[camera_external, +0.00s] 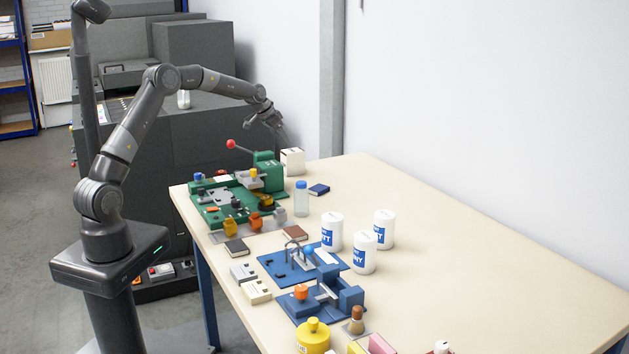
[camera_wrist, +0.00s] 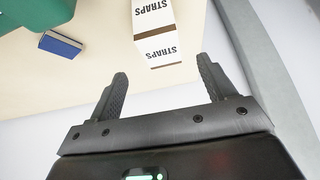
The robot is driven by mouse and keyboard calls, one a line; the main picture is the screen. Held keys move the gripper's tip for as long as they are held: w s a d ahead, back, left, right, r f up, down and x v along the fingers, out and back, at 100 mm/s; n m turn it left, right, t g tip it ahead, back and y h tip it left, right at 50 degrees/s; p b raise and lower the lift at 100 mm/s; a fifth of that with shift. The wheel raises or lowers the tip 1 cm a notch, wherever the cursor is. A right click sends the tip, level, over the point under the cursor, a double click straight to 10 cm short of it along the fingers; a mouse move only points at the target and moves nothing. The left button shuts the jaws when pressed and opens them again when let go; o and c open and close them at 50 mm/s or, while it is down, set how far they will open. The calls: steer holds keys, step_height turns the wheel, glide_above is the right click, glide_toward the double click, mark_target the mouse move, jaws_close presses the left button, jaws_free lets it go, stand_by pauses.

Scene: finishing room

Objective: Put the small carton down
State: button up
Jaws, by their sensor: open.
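The small carton (camera_external: 292,160) is white and stands at the far end of the table, beside the green machine. In the wrist view the carton (camera_wrist: 157,30) shows "STRAPS" in dark letters on two faces and a brown band. It sits on the cream table top, beyond my fingertips. My gripper (camera_external: 279,127) is above and a little left of the carton in the external view. In the wrist view my gripper (camera_wrist: 162,80) has its two fingers wide apart with nothing between them. The carton is apart from the fingers.
A green machine (camera_external: 270,174) with a red-knobbed lever stands next to the carton. A blue book (camera_external: 319,190) and a clear bottle (camera_external: 301,199) are nearby. White tubs (camera_external: 364,253) and blue fixtures (camera_external: 318,263) stand nearer. The table's right side (camera_external: 480,250) is clear; a wall runs behind.

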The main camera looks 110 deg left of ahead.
steer(key=shift+s+d+r, duration=0.2)
steer(key=shift+d+r, duration=0.05)
steer(key=shift+r, duration=0.3)
steer(key=w+d+r+m, duration=0.1)
steer(key=w+d+r, duration=0.4)
steer(key=d, duration=0.4)
steer(key=w+d+r+m, duration=0.1)
steer(key=w+d+r, duration=0.2)
steer(key=w+d, duration=0.5)
steer(key=w+d+r+m+h, duration=0.1)
steer(key=d+r, duration=0.2)
steer(key=d, duration=0.8)
steer(key=d+r+m, duration=0.2)
steer(key=d+r, duration=0.1)
steer(key=d, duration=0.8)
steer(key=s+d+r+m+t+h, duration=0.1)
steer(key=s+d, duration=0.2)
steer(key=d, duration=0.6)
steer(key=s+d+m, duration=0.1)
steer(key=s+d, duration=0.2)
steer(key=d, duration=0.6)
steer(key=s+d+f+m+h, duration=0.1)
steer(key=s+d+f, duration=0.1)
steer(key=s+d, duration=0.5)
steer(key=s+d+f+m+h, duration=0.1)
steer(key=s+d+f, duration=0.2)
steer(key=s+d, duration=0.3)
steer(key=shift+s+d, duration=0.35)
steer(key=shift+s, duration=0.35)
